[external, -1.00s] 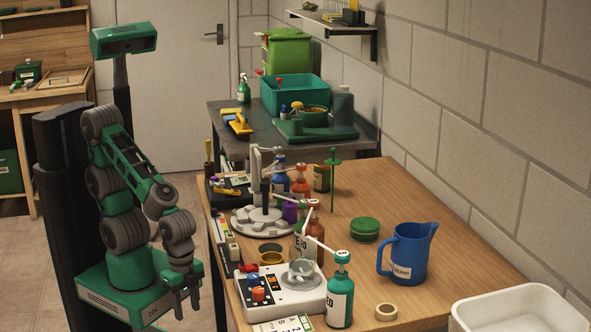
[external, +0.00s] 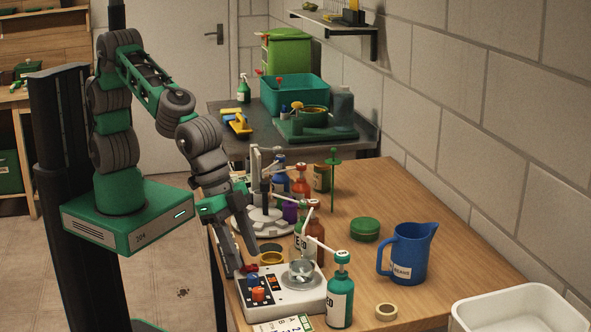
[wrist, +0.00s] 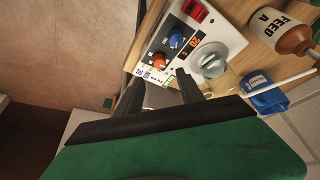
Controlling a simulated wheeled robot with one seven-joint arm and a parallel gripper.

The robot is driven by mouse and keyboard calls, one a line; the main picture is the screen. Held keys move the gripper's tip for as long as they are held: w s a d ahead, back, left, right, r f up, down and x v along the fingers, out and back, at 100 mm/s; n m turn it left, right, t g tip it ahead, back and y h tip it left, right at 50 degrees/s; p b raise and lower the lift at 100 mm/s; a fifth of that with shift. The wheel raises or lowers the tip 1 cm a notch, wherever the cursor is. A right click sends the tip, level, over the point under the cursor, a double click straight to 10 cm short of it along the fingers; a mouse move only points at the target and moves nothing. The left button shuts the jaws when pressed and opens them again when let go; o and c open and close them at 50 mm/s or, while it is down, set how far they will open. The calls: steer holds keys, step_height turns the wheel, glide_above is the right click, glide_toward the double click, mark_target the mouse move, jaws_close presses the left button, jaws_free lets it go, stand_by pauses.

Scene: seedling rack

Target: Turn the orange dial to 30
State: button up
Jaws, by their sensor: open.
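The orange dial (external: 258,294) sits on the face of a white device (external: 297,303) at the near left of the wooden table. In the wrist view the orange dial (wrist: 159,61) lies just beyond my fingertips, beside a blue dial (wrist: 176,38). Its pointer and scale are too small to read. My gripper (external: 244,263) is open and empty, above and behind the device's left end. In the wrist view its two dark fingers (wrist: 160,83) are spread apart, apart from the dial.
A round metal plate (external: 302,271) is on the device's right part. A green bottle (external: 340,290) stands at its right, and a grey stand (external: 263,220) behind it. A blue jug (external: 408,253) and tape roll (external: 386,311) stand farther right. Bare tabletop lies between them.

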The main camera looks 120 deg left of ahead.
mark_target(258, 290)
steer(key=p+x, duration=0.1)
steer(key=x, duration=0.7)
steer(key=shift+s+f, duration=0.1)
steer(key=shift+c, duration=0.4)
jaws_close()
